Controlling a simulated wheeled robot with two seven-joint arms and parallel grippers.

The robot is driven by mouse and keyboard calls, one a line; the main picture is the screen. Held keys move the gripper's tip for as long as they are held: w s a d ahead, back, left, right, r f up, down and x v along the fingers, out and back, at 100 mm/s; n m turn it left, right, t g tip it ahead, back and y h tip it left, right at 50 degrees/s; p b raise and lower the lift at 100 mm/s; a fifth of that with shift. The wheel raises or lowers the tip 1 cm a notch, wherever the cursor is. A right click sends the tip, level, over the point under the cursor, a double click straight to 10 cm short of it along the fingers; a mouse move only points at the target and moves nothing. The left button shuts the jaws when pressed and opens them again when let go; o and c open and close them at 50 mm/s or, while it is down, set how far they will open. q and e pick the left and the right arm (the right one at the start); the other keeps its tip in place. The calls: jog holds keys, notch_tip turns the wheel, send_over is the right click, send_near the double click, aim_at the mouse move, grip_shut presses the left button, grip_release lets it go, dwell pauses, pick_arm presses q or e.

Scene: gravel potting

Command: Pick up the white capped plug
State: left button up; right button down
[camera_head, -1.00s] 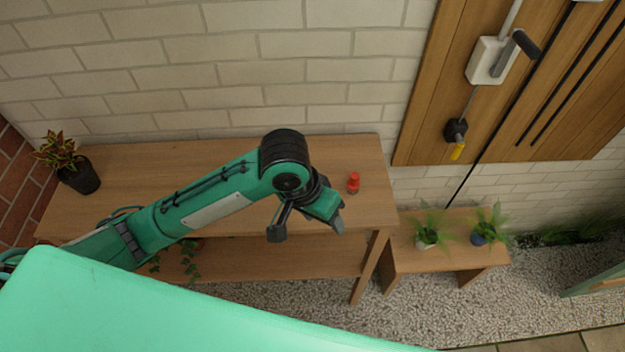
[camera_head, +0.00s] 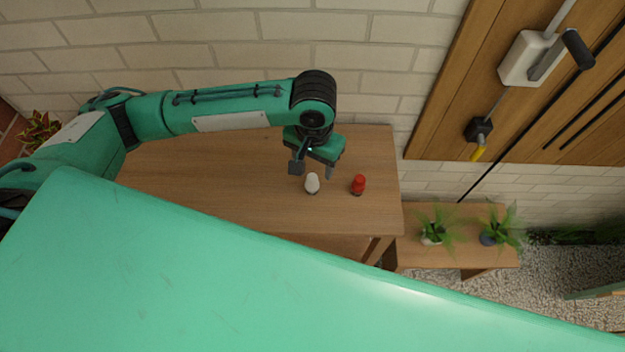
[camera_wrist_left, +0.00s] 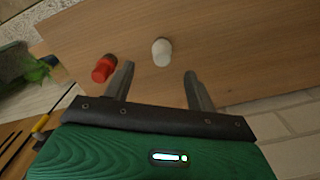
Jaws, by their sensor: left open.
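The white capped plug (camera_head: 312,184) stands on the wooden table, just below my left gripper in the head view. In the left wrist view the white plug (camera_wrist_left: 162,52) lies ahead of and between the two spread fingers, not touched by either. My left gripper (camera_head: 312,172) is open and empty; its fingers also show in the left wrist view (camera_wrist_left: 158,85). A red capped plug (camera_head: 358,185) stands to the right of the white one; in the left wrist view the red plug (camera_wrist_left: 104,68) is beside the left finger, outside the jaws. My right gripper is not in view.
The wooden table (camera_head: 220,195) is clear around the two plugs. A low bench (camera_head: 460,252) with two potted ferns stands to the right. A reddish potted plant (camera_head: 40,130) is at the far left. The brick wall (camera_head: 230,50) stands behind the table.

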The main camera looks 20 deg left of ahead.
aim_at(312, 177)
pick_arm(q)
notch_tip(312, 177, down, 3)
jog(key=shift+a+f+p, duration=0.1)
jog(key=shift+p, duration=0.3)
notch_tip(312, 177, down, 3)
jog(key=shift+a+f+p, duration=0.15)
jog(key=shift+f+p, duration=0.05)
jog(key=shift+p, duration=0.2)
jog(key=shift+f, duration=0.2)
jog(key=c, duration=0.9)
jog(key=shift+c, duration=0.8)
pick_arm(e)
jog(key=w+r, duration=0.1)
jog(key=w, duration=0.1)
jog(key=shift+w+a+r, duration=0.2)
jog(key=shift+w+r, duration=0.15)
